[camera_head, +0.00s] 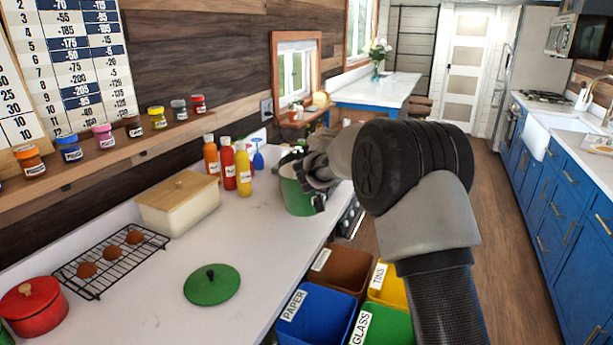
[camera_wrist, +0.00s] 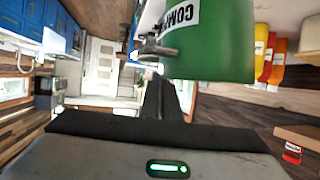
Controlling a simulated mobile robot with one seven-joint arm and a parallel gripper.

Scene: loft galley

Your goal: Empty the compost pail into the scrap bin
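The green compost pail (camera_head: 296,192) stands on the white counter near its right edge, without a lid on it. It also shows in the wrist view (camera_wrist: 215,50), where its white label reads "COM" and the rest is cut off. A green lid (camera_head: 212,285) with a dark knob lies flat on the counter, nearer to me. My gripper (camera_head: 316,185) is at the right side of the pail, partly hidden behind my wrist. In the wrist view my gripper (camera_wrist: 150,56) is close against the pail's side; whether its fingers are closed on anything is unclear.
Below the counter edge are a blue PAPER bin (camera_head: 318,318), a brown bin (camera_head: 340,270) with an unreadable label, a yellow TINS bin (camera_head: 390,285) and a green GLASS bin (camera_head: 385,325).

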